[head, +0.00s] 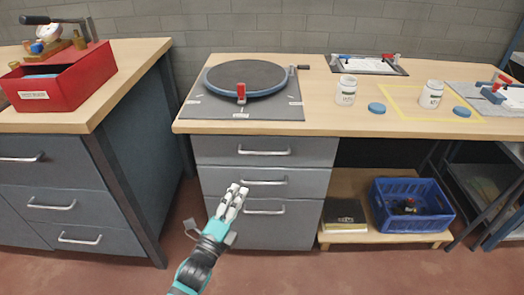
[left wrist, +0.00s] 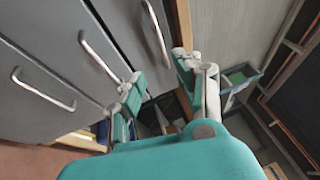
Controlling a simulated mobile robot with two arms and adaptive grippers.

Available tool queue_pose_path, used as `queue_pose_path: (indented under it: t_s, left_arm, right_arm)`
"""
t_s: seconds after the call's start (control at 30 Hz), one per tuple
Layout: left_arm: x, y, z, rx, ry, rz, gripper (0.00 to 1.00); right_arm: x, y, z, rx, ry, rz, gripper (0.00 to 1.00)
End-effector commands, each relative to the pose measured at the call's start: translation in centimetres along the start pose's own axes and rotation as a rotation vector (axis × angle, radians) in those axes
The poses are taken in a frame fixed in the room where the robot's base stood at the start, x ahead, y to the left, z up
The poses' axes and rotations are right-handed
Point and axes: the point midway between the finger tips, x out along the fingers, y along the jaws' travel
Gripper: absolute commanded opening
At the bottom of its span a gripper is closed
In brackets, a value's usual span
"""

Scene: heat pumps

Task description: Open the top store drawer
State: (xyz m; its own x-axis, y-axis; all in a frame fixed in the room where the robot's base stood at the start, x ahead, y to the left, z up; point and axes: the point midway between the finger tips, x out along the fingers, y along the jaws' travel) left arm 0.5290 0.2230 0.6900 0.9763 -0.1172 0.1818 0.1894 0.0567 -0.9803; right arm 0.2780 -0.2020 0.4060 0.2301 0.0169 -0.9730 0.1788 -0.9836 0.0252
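A grey unit of three drawers stands under the middle wooden worktop. Its top drawer (head: 220,151) is shut, with a silver bar handle (head: 264,152). The middle handle (head: 263,182) and bottom handle (head: 264,211) sit below it. My left gripper (head: 234,197) is in front of the unit, around the height of the lower two drawers. Its fingers are apart and empty. In the left wrist view my left gripper (left wrist: 158,68) shows the same gap, with the top handle (left wrist: 158,35) just beyond it. My right gripper is out of view.
Another drawer unit (head: 75,180) stands at the left, with a red bin (head: 75,85) on its top. A turntable (head: 245,77) and white jars (head: 346,90) are on the middle worktop. A blue crate (head: 410,207) sits on the low shelf at the right.

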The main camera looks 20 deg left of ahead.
Motion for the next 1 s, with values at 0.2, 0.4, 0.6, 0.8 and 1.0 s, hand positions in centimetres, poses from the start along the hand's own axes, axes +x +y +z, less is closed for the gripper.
queue_pose_path:
  t_s: [0.2,0.4,0.6,0.8,1.0]
  left_arm:
    - [3.8,-0.1,0.0,-0.001,0.001,-0.003,0.34]
    - [8.2,0.0,0.0,-0.003,0.0,-0.001,0.34]
    - [12.5,0.1,0.0,-0.004,0.0,0.001,0.34]
    - [15.5,0.2,0.0,-0.004,0.001,0.003,0.34]
    - [16.8,0.1,0.0,-0.005,0.0,0.004,0.34]
  right_arm:
    - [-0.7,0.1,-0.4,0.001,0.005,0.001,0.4]
    - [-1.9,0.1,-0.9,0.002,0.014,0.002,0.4]
    - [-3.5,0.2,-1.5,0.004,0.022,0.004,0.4]
    - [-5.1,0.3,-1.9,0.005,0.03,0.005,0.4]
    - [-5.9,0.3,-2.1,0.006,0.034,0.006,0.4]
